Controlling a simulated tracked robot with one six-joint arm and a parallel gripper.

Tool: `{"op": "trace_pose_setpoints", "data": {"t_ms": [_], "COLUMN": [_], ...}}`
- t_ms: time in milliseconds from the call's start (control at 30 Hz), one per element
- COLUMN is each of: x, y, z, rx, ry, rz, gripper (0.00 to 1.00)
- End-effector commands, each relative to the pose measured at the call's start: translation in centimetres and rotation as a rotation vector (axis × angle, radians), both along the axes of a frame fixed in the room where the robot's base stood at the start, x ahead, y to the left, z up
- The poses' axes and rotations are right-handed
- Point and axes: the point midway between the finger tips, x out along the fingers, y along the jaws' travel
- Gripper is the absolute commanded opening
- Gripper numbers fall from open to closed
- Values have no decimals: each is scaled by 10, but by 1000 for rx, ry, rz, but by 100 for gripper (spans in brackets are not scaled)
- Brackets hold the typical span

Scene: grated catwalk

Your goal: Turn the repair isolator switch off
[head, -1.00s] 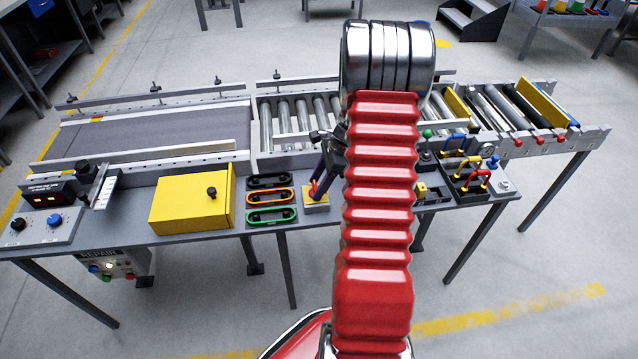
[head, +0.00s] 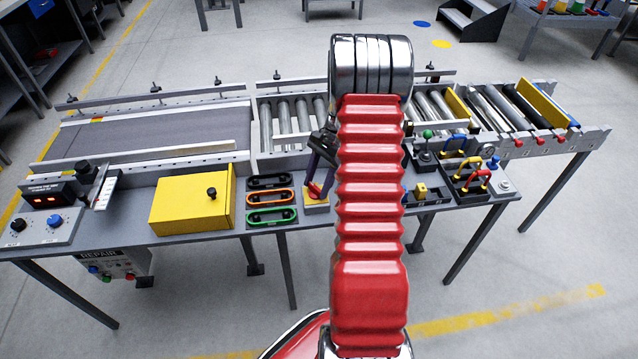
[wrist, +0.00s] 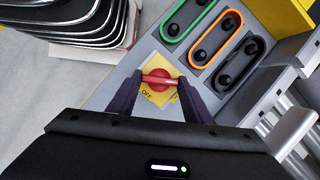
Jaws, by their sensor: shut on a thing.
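The isolator switch is a red rotary knob with a bar handle (wrist: 160,79) on a yellow plate (wrist: 157,100). The word OFF shows on the plate at the lower left of the knob in the wrist view; another mark at the right is partly hidden by a finger. My gripper (wrist: 160,84) is shut on the red handle, one dark finger at each end of the bar. In the head view the switch (head: 316,191) sits on the bench's front ledge, and my gripper (head: 320,168) reaches it from above, partly hidden by my red arm.
Black, orange and green oval-framed controls (head: 270,197) stand close left of the switch, then a yellow box (head: 192,202). Colored handles (head: 470,172) are to the right. A conveyor (head: 150,135) runs behind. A box labelled REPAIR (head: 112,264) hangs below the bench.

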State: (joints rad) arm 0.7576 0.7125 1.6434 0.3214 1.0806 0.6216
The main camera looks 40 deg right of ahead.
Motion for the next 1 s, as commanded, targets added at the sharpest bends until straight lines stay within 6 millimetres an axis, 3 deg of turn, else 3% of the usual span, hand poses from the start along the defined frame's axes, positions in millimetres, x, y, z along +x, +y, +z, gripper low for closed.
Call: {"op": "trace_pose_setpoints", "data": {"t_ms": [700,1000], "x": [1,1], "y": [5,6], "z": [-2,-3], "rx": [12,14], "ry": [11,12], "rz": [680,896], "gripper": [23,23]}}
